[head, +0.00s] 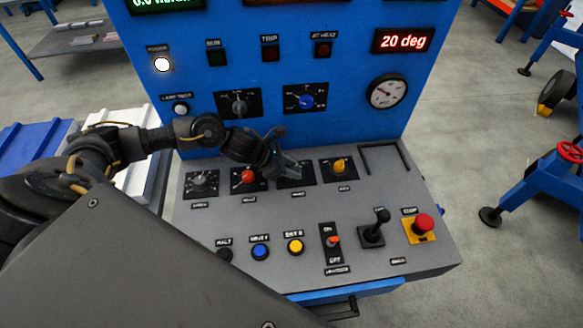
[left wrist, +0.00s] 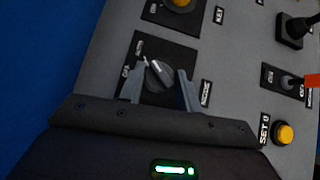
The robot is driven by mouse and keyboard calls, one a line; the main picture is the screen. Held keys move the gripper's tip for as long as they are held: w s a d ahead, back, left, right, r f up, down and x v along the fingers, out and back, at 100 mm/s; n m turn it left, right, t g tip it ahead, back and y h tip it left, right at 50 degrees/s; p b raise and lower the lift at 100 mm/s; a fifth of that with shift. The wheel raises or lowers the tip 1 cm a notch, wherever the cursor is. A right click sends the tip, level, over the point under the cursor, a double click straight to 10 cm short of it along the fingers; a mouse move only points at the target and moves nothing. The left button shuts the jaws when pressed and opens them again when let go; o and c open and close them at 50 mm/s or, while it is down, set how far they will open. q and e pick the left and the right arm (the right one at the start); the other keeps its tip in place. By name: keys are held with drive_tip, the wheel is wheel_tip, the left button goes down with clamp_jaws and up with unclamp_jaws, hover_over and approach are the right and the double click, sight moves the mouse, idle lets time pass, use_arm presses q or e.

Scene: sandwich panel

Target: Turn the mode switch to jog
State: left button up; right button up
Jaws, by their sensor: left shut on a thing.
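The mode switch is a dark grey rotary knob (left wrist: 158,75) on a black plate (left wrist: 150,48), with a label beside it that seems to read MODE. Its pale pointer mark is toward the upper left in the left wrist view, near small print too blurred to read surely. My left gripper (left wrist: 160,92) has one finger on each side of the knob and is shut on it. In the head view my left gripper (head: 290,167) comes down over the third plate of the console's upper row (head: 297,181) and hides its knob. My right gripper is not in view.
A red knob (head: 248,176) sits left of the gripper and a yellow knob (head: 341,166) right of it. In front are blue (head: 260,251) and yellow (head: 295,246) buttons, a toggle (head: 333,241), a black lever (head: 377,226) and a red stop button (head: 423,223). The blue panel rises behind.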

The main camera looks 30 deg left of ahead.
use_arm(q)
drive_tip(key=shift+s+d+n+t+y+b, duration=0.15)
drive_tip(key=shift+n+t+y+b, duration=0.4)
drive_tip(key=shift+n, duration=0.65)
drive_tip(key=n+t+y, duration=0.1)
drive_tip(key=n+y, duration=0.1)
drive_tip(key=shift+d+n, duration=0.1)
drive_tip(key=shift+n, duration=0.2)
drive_tip(key=n+y, duration=0.2)
drive_tip(key=n, duration=0.1)
drive_tip(key=n+t+y, duration=0.1)
drive_tip(key=shift+d+r+n+y, duration=0.1)
drive_tip(key=shift+d+n+y, duration=0.15)
drive_tip(key=shift+n, duration=0.05)
drive_tip(key=n+y+p, duration=0.2)
drive_tip(key=n, duration=0.1)
drive_tip(key=shift+d+n+g+y, duration=0.15)
drive_tip(key=shift+n+g+y, duration=0.15)
drive_tip(key=shift+y, duration=0.1)
drive_tip(key=n+y+p, duration=0.1)
drive_tip(key=n+p, duration=0.1)
drive_tip(key=shift+d+n+g+y, duration=0.1)
drive_tip(key=shift+n+g+y, duration=0.2)
drive_tip(key=shift+g+y, duration=0.1)
drive_tip(key=shift+n+g+y+p, duration=0.25)
drive_tip(key=shift+n+y+p, duration=0.05)
drive_tip(key=shift+n, duration=0.2)
